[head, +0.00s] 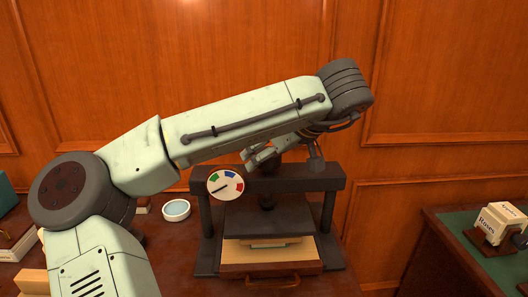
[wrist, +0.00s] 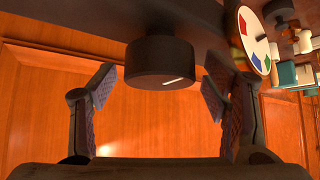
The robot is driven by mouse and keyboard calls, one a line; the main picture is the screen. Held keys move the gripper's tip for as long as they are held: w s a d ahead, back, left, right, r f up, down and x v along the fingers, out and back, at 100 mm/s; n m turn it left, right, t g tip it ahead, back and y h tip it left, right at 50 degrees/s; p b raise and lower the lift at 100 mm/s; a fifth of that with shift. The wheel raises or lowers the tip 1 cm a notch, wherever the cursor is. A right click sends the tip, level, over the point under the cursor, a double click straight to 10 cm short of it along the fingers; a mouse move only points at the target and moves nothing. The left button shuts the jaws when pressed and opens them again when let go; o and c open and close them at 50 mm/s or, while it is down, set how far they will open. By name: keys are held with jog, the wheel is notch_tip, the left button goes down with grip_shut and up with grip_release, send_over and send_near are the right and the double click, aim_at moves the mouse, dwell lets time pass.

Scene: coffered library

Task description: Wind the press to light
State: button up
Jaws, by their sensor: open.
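The dark press (head: 334,205) stands on the desk with a flat dark platen (head: 268,216) under its crossbar. A pale block (head: 262,243) lies below the platen, on a wooden tray with a handle (head: 272,284). A round white dial (head: 225,185) with green, blue and red sectors is on the left of the crossbar; its needle points to the lower left. The dial also shows in the wrist view (wrist: 254,42). My gripper (head: 289,157) is open above the crossbar. In the wrist view, a dark round knob (wrist: 158,66) with a white line sits between its spread fingers, apart from both.
A small white round dish (head: 176,210) stands on the desk left of the press. Books and boxes (head: 14,240) lie at the far left. On the right, a green-topped table (head: 490,262) holds a box marked Roses (head: 497,222). A wood-panelled wall (head: 430,80) is close behind.

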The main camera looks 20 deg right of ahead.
jog(key=shift+c, duration=0.4)
jog(key=c, duration=1.1)
